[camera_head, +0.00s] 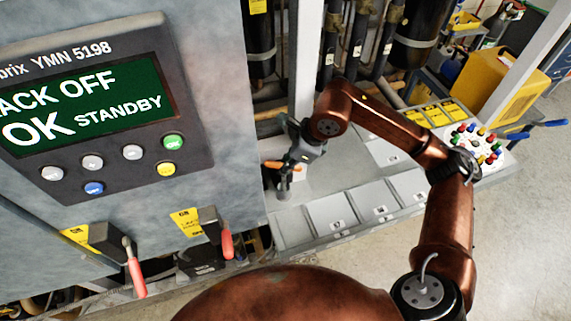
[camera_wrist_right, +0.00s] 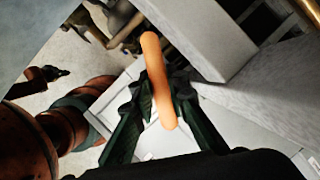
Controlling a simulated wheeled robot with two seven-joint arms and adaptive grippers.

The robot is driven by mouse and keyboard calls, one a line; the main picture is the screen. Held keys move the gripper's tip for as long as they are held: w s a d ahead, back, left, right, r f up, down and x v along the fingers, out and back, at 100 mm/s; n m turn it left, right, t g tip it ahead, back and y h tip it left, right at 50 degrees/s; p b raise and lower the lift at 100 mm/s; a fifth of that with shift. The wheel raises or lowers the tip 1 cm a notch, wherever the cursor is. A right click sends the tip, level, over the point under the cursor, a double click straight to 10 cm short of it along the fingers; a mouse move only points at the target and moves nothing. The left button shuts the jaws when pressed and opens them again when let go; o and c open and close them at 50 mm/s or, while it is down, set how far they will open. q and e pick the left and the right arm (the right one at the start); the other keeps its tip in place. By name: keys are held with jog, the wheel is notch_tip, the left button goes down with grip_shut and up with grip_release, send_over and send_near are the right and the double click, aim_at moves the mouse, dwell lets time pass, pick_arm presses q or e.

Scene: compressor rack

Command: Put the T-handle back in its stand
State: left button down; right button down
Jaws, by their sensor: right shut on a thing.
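The T-handle has an orange grip bar (camera_head: 275,165), seen in the head view in front of the near left end of the grey bench. In the right wrist view the orange bar (camera_wrist_right: 157,75) runs at a slant between the two dark fingers. My right gripper (camera_head: 287,166) is shut on it, and its fingers also show in the right wrist view (camera_wrist_right: 160,92). A small grey part shows just below the bar in the head view; I cannot tell whether it is the handle's shaft or the stand. I cannot make out the stand clearly. My left gripper is not in view.
A grey cabinet with a screen (camera_head: 85,108) stands at left, with red-handled levers (camera_head: 137,276) low on its front. The bench (camera_head: 345,170) holds flat lidded compartments and a panel of coloured knobs (camera_head: 480,145). Dark pipes (camera_head: 376,40) rise behind.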

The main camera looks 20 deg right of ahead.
jog(key=shift+f, duration=0.1)
dwell(0.3)
jog(key=c, duration=1.8)
grip_release()
jog(key=v, duration=1.1)
jog(key=shift+s+d+r, duration=0.15)
jog(key=shift+d+r, duration=0.05)
jog(key=shift+r, duration=0.25)
